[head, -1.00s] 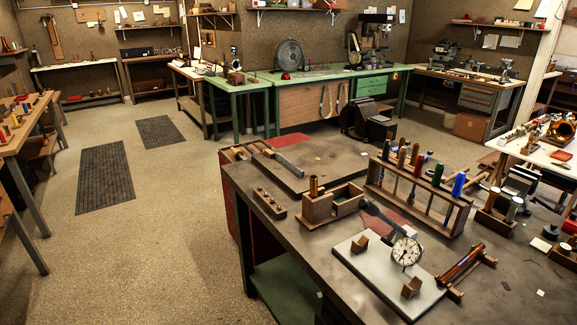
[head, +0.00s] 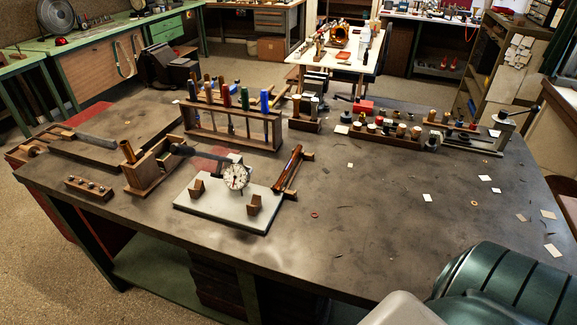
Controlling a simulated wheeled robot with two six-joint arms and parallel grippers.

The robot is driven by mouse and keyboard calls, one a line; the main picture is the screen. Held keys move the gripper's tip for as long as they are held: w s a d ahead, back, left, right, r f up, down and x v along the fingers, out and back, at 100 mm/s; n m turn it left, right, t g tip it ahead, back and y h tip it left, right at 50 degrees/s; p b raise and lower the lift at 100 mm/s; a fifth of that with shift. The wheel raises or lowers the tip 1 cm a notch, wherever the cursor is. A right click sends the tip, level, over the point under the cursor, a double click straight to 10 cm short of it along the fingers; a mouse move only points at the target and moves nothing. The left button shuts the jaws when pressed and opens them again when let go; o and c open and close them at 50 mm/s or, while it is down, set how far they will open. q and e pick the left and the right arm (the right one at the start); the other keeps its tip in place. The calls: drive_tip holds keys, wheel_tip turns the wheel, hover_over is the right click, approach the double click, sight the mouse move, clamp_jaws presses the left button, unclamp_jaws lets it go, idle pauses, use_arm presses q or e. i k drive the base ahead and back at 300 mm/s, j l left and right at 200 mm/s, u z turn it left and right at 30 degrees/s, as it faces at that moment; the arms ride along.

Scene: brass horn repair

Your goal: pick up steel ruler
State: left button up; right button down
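I cannot make out a steel ruler for certain in the head view. A long flat grey strip with a wooden end (head: 96,141) lies on the left part of the dark workbench (head: 350,230); it looks more like a file, but I cannot tell. Neither of my grippers is in view.
A grey plate (head: 215,209) carries a dial gauge (head: 236,177) and wooden blocks. Behind it stands a wooden tool rack (head: 230,126) with coloured handles. A row of small parts (head: 385,133) sits at the back right. The bench's front middle is mostly clear.

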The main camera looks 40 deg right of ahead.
sight(102, 139)
drive_tip(key=z, duration=0.2)
drive_tip(key=i+j+z, duration=0.15)
drive_tip(key=j+z, duration=0.15)
drive_tip(key=z, duration=0.15)
drive_tip(key=i+j+z, duration=0.1)
drive_tip(key=j+z, duration=0.25)
drive_tip(key=z, duration=0.15)
drive_tip(key=j+z, duration=0.45)
drive_tip(key=i+l, duration=0.05)
